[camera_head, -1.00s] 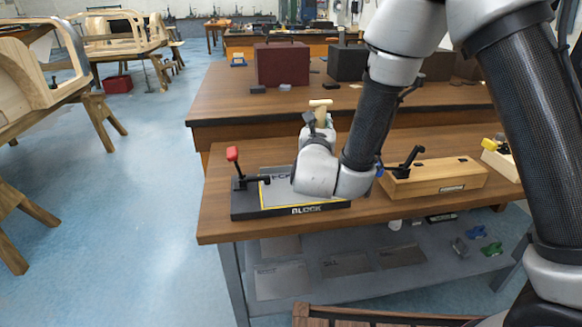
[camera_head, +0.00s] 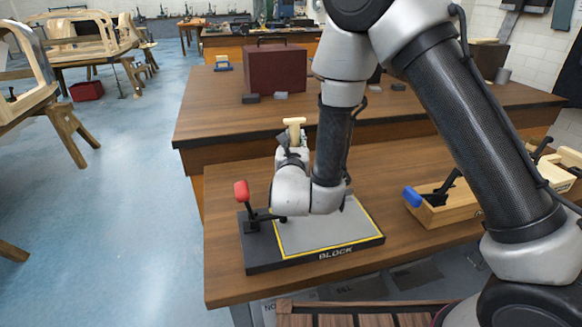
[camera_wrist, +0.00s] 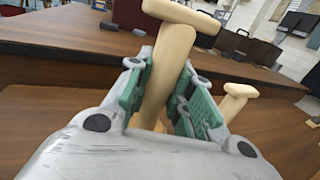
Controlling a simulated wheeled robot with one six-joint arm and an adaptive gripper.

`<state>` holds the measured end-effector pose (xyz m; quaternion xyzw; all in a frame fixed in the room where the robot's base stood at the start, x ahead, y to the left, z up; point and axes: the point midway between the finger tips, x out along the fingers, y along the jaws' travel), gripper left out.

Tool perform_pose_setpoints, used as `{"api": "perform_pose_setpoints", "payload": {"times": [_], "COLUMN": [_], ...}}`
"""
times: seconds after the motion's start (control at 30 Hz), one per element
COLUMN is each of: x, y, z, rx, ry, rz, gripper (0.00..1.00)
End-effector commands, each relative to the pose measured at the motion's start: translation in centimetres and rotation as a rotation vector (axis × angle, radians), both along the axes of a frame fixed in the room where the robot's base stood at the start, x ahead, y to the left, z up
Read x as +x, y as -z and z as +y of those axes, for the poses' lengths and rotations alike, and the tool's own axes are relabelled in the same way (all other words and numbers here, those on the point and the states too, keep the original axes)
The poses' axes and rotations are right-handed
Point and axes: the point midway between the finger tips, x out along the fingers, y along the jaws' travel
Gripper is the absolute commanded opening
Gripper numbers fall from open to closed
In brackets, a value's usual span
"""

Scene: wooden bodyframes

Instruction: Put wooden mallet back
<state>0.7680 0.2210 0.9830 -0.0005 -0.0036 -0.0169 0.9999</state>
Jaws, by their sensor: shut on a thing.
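A pale wooden mallet (camera_wrist: 168,70) stands between the green-padded fingers of my gripper (camera_wrist: 160,95) in the wrist view. The fingers are shut on its handle, with the crosspiece above them. In the head view, the mallet's T-shaped top (camera_head: 294,123) rises just behind my gripper (camera_head: 292,148), which is over the near workbench, beyond the grey BLOCK board. My wrist hides much of the gripper and the mallet's lower part. A second pale T-shaped wooden piece (camera_wrist: 236,100) stands to the right of the gripper in the wrist view; I cannot tell what it rests on.
The BLOCK board (camera_head: 325,232) with a red-handled clamp (camera_head: 242,192) lies at the near bench's (camera_head: 222,272) left end. A wooden fixture with a blue-handled clamp (camera_head: 437,208) stands right. A dark red case (camera_head: 275,68) stands on the bench behind. Bench space between board and fixture is clear.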

Motion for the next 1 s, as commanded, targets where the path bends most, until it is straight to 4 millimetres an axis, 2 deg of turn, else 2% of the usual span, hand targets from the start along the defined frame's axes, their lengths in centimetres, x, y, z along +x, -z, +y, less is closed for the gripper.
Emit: {"api": "perform_pose_setpoints", "payload": {"times": [0.4, 0.8, 0.83, 0.93, 1.0], "x": [0.0, 0.0, 0.0, 0.0, 0.0], "y": [5.4, 6.0, 6.0, 5.9, 5.9], "z": [0.0, 0.0, 0.0, 0.0, 0.0], "rx": [0.000, 0.001, 0.001, 0.001, 0.001], "ry": [0.000, 0.000, 0.000, 0.000, 0.000], "rz": [-0.001, -0.001, -0.001, -0.001, -0.001], "gripper": [0.00, 0.00, 0.26, 0.44, 0.44]}}
